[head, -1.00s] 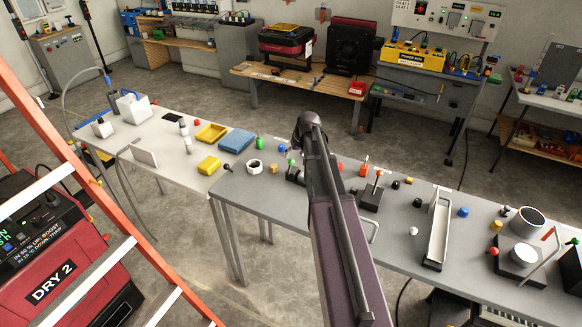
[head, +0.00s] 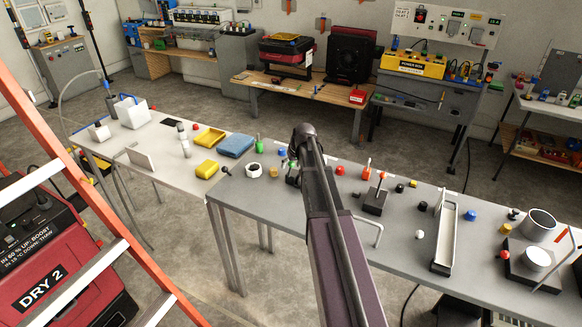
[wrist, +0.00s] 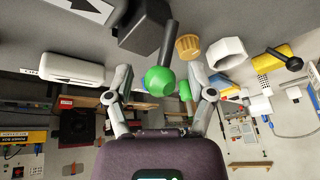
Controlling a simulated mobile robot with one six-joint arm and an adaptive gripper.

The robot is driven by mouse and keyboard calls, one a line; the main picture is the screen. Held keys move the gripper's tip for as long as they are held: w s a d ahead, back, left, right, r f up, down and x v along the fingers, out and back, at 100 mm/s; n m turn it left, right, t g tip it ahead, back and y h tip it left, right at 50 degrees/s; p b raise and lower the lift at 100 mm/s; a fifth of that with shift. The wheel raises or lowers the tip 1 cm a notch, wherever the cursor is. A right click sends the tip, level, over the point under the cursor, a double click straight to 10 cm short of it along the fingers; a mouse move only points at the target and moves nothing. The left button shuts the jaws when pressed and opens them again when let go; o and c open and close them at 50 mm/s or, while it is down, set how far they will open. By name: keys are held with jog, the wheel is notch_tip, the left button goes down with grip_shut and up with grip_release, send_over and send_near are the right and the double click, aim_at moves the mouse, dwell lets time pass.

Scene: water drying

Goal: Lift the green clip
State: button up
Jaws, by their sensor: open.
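My gripper (wrist: 163,93) is open in the wrist view, its two fingers spread. A round green knob (wrist: 160,80) on a dark rod shows between the fingers, with no visible contact. A black block (wrist: 150,27) is beside the rod. A smaller green piece (wrist: 185,91) shows behind the knob, near the right finger. In the head view an upright green piece (head: 259,146) stands at the table's back edge. I cannot tell for sure which green piece is the clip. In the head view my arm hides the gripper's fingers and part of the black block (head: 292,180).
A white ring-like nut (head: 254,170) and a yellow cap (head: 273,168) lie left of my arm. Red pieces and a black block with a rod (head: 375,200) stand to its right. A long metal tray (head: 446,238) is farther right.

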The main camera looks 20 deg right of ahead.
grip_shut()
jog(key=shift+s+a, duration=0.15)
dwell(0.4)
jog(key=shift+s+a+r+n+t+h+b, duration=0.1)
jog(key=shift+s+a+n+t+h+b, duration=0.15)
jog(key=shift+t+h+b, duration=0.25)
jog(key=shift+s+a+n+t+h+b, duration=0.15)
jog(key=shift+s+a+t+h+b, duration=0.15)
jog(key=shift+t+h, duration=0.3)
jog(key=shift+s+a+t+h+b, duration=0.15)
jog(key=shift+a+t+h+b, duration=0.1)
jog(key=shift+t+h+b, duration=0.4)
jog(key=shift+r+h+b, duration=0.15)
jog(key=shift+h+b, duration=0.15)
jog(key=shift+h, duration=0.15)
